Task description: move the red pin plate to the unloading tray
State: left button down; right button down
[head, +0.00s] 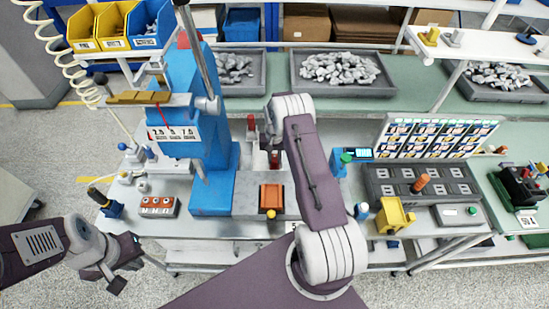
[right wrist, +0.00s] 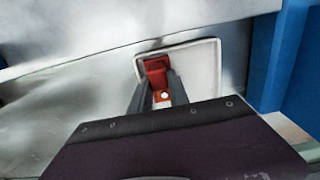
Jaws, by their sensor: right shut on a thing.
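The red pin plate (right wrist: 157,72) sits between the fingertips of my right gripper (right wrist: 160,88) in the right wrist view. The gripper is shut on it. A white rounded square surface (right wrist: 203,68) with a dark rim lies behind it; I cannot tell whether the plate touches it. In the head view my right gripper (head: 272,150) is beside the blue press, partly hidden by my forearm, with red showing there. My left gripper (head: 124,266) is open and empty at the lower left, over the floor. I cannot tell for sure which container is the unloading tray.
The tall blue press (head: 213,190) stands just left of my right gripper. An orange block (head: 271,197) is in front. A yellow fixture (head: 394,215) and a grey socket panel (head: 398,175) stand to the right. Grey bins (head: 298,90) of metal parts are behind.

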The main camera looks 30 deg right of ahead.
jog(key=c, duration=1.3)
grip_release()
jog(key=shift+o, duration=0.2)
